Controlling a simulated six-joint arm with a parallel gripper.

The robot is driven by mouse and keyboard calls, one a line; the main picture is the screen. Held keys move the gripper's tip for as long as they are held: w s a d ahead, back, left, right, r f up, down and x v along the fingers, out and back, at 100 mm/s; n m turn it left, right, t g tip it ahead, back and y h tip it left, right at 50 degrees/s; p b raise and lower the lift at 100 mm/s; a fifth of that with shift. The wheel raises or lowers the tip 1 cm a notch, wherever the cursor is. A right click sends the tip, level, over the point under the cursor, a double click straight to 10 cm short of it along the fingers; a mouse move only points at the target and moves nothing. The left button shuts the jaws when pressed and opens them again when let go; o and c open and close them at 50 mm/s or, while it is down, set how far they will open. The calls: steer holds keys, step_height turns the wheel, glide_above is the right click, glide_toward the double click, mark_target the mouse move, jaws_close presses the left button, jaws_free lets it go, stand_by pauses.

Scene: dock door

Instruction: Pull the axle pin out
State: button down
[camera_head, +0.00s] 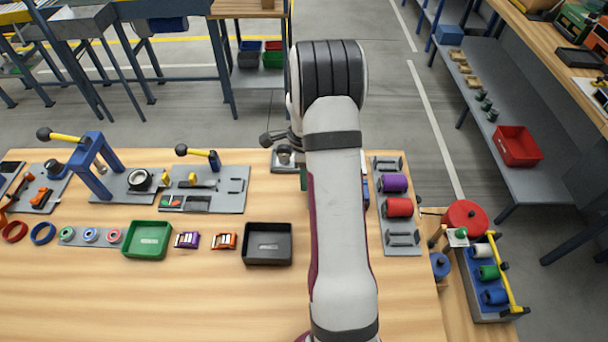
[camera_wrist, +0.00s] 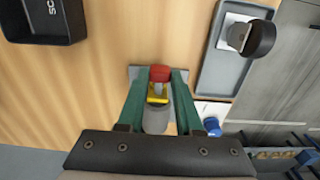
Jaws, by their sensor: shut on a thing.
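In the wrist view, my gripper (camera_wrist: 161,72) has its two green fingers closed in on a red-ended piece (camera_wrist: 161,74), which looks like the axle pin's head. A yellow bracket-like part (camera_wrist: 157,94) and a grey cylinder (camera_wrist: 155,119) lie between the fingers, nearer the palm. A grey plate (camera_wrist: 134,73) shows beside the fingertips. How far the pin sits in its seat cannot be told. In the head view my arm hides the gripper's tips and the pin; only a sliver of a green finger (camera_head: 304,179) shows beside the arm.
A black tray (camera_head: 268,257) stands left of my arm, with a green tray (camera_head: 147,239) further left. A grey rack (camera_head: 402,241) with purple and red rollers is close on the right. Fixture plates line the table's back. The front left table is clear.

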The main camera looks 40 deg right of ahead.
steer(key=w+a, duration=0.6)
steer(key=shift+w+a, duration=0.2)
steer(key=shift+w, duration=0.05)
steer(key=c, duration=0.6)
jaws_free()
steer(key=shift+o, duration=0.2)
steer(key=shift+r, duration=0.15)
step_height(320, 180, up, 16)
steer(key=shift+f, duration=0.2)
